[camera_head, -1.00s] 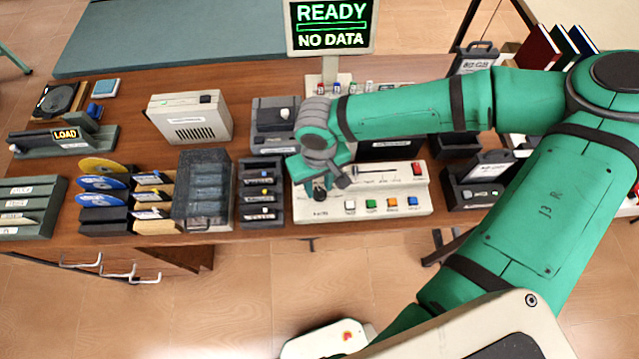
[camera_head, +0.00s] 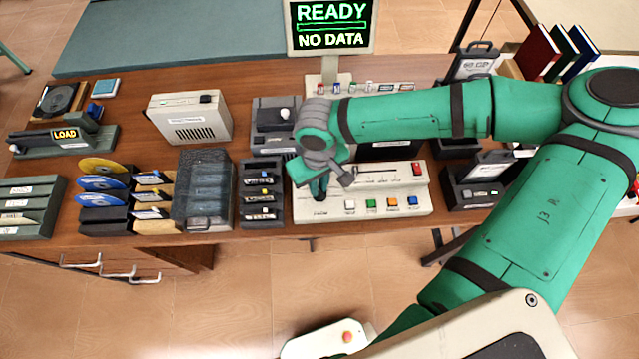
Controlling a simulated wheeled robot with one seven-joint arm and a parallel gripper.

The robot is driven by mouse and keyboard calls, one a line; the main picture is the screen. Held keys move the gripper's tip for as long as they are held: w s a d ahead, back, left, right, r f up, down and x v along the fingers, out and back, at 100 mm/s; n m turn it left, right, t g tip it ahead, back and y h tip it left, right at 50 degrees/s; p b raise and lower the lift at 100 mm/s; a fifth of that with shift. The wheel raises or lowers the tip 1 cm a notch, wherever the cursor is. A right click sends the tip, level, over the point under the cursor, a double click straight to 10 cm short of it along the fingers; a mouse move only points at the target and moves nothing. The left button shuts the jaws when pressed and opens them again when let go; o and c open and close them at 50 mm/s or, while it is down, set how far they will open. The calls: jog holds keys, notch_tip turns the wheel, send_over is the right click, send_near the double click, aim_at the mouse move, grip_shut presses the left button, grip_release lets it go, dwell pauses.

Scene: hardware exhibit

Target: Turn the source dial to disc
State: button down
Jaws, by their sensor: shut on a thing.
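The cream control panel (camera_head: 400,206) lies at the front of the table, with a row of coloured buttons, a slider and a red switch. My gripper (camera_head: 319,192) points down at the panel's left end and is shut on the source dial there. The dial is mostly hidden behind the fingers and wrist, so its pointing direction cannot be read. The monitor (camera_head: 331,27) behind reads "READY" and "NO DATA".
Left of the panel stand a dark slot rack (camera_head: 260,192), a grey clear-lidded box (camera_head: 203,195) and a rack of discs (camera_head: 103,190). A dark drive unit (camera_head: 478,190) stands close on the right. My arm spans above the panel's back.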

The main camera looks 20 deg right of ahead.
jog(key=n, duration=0.4)
jog(key=shift+a, duration=0.1)
jog(key=n, duration=0.3)
jog(key=shift+s+a+n, duration=0.1)
jog(key=shift+n, duration=0.3)
jog(key=n, duration=0.6)
jog(key=shift+s+n, duration=0.2)
jog(key=shift+n, duration=0.1)
jog(key=c, duration=1.8)
grip_release()
jog(key=shift+a, duration=0.1)
jog(key=shift+r, duration=0.1)
